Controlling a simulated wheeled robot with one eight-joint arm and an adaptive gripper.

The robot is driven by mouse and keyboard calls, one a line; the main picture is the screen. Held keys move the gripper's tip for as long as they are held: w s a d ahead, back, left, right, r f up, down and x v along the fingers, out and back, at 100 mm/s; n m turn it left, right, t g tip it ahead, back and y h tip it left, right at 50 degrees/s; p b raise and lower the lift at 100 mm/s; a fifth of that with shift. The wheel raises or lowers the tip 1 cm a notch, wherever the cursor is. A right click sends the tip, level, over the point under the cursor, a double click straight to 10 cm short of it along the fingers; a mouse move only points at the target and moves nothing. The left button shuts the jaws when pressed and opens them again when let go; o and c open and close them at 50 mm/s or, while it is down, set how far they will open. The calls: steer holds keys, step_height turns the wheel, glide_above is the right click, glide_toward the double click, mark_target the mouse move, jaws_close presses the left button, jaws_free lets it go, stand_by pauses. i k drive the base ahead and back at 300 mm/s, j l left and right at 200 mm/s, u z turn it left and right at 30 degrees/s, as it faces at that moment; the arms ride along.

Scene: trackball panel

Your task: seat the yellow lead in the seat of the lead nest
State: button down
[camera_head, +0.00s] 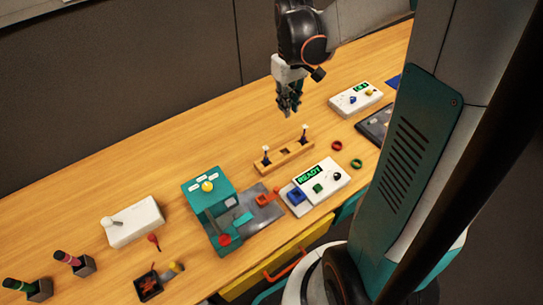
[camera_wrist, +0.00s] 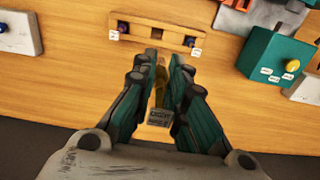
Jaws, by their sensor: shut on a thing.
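My gripper (camera_head: 288,108) hangs above the table, behind the wooden block. In the wrist view, my gripper (camera_wrist: 164,60) is shut on a narrow yellow piece, which looks like the yellow lead (camera_wrist: 161,76); a grey labelled block shows at its near end. The fingers hide much of the lead. The wooden block (camera_head: 270,167), which looks like the lead nest, has a dark post at each end and a dark square opening in its middle. It also shows in the wrist view (camera_wrist: 137,36), ahead of the fingertips. The held piece is apart from it.
A teal box (camera_head: 208,187) with a yellow ball stands left of the block. A white panel reading READY (camera_head: 328,175) is in front of it. Red (camera_head: 337,146) and green (camera_head: 356,163) rings lie to the right. The table behind the block is clear.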

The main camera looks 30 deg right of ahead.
mark_target(262, 201)
steer(key=k+j+z, duration=0.15)
steer(key=j, duration=0.3)
steer(key=j+z, duration=0.15)
steer(key=j, duration=0.3)
steer(key=k+j+z, duration=0.2)
steer(key=j, duration=0.2)
